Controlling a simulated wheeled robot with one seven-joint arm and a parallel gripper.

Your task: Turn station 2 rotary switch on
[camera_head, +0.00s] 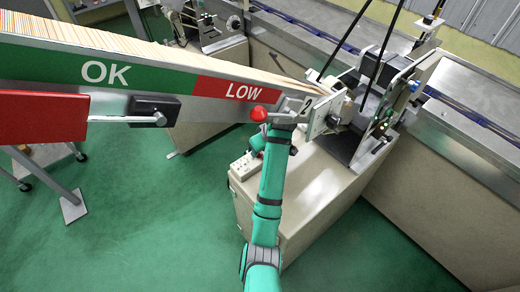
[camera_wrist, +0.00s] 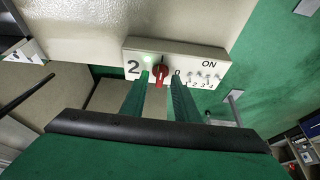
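The station 2 switch panel (camera_wrist: 192,60) is a pale box marked "2", "0" and "ON" in the wrist view. Its red rotary switch (camera_wrist: 161,72) sits just right of the "2", with a lit green lamp (camera_wrist: 148,59) above left of it. My gripper (camera_wrist: 161,80) has its two green fingers on either side of the red switch, with small gaps showing; it looks open. Contact with the switch cannot be told. In the head view the panel (camera_head: 243,167) is on the cabinet's left side, partly behind my arm; my gripper is not clearly visible there.
Small numbered toggles (camera_wrist: 204,79) are right of the switch on the same panel. The cream cabinet (camera_head: 310,185) bears the station 2 machine (camera_head: 375,105). A red ball knob (camera_head: 259,114) is near my arm. The long OK/LOW stick tray (camera_head: 150,75) extends left.

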